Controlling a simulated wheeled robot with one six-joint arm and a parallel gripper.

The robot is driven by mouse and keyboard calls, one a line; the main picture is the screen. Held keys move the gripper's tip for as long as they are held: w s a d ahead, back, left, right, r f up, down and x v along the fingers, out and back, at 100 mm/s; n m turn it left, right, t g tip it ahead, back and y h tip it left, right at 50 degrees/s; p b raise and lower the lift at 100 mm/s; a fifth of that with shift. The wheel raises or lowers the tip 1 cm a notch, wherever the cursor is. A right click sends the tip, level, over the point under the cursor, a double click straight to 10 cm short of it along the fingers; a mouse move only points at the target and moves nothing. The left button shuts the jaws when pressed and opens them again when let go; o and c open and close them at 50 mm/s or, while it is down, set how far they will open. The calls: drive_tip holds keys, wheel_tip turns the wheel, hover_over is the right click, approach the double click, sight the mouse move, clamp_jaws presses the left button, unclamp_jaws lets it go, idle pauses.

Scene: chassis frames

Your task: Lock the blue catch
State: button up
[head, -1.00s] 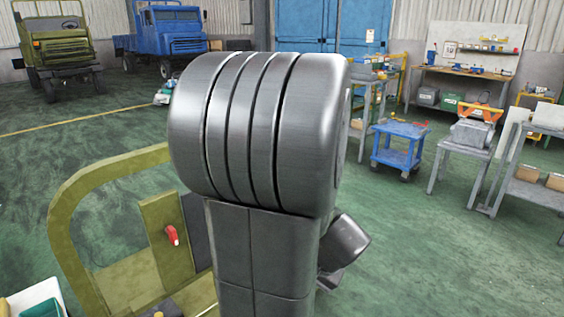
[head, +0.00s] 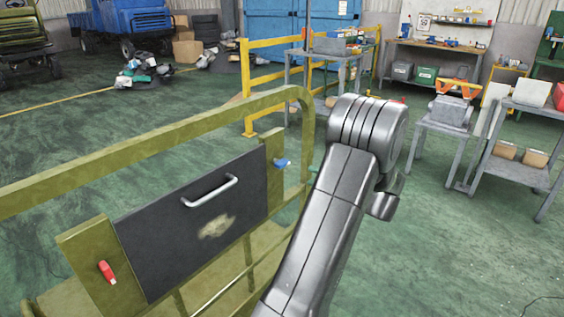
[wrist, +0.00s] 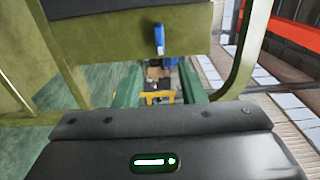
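The blue catch (head: 282,162) sits on the olive post at the right end of a dark panel (head: 190,235) with a pale handle. In the wrist view the blue catch (wrist: 159,38) hangs on an olive plate, ahead of the gap between my fingers. My gripper (wrist: 160,74) shows two green fingers apart with nothing held between them, and the catch appears beyond their tips. In the head view my arm hides most of the gripper; only a small green piece shows left of the arm, near the catch.
A red catch (head: 107,272) sits on the panel's left post. An olive rail (head: 150,148) curves above the panel and down close beside my arm. A yellow barrier (head: 262,85) and grey carts stand behind. Green floor lies open to the left and right.

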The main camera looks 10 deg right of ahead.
sight(286, 165)
drive_tip(key=p+x, duration=0.1)
drive_tip(key=x, duration=1.2)
drive_tip(key=shift+a, duration=0.1)
clamp_jaws()
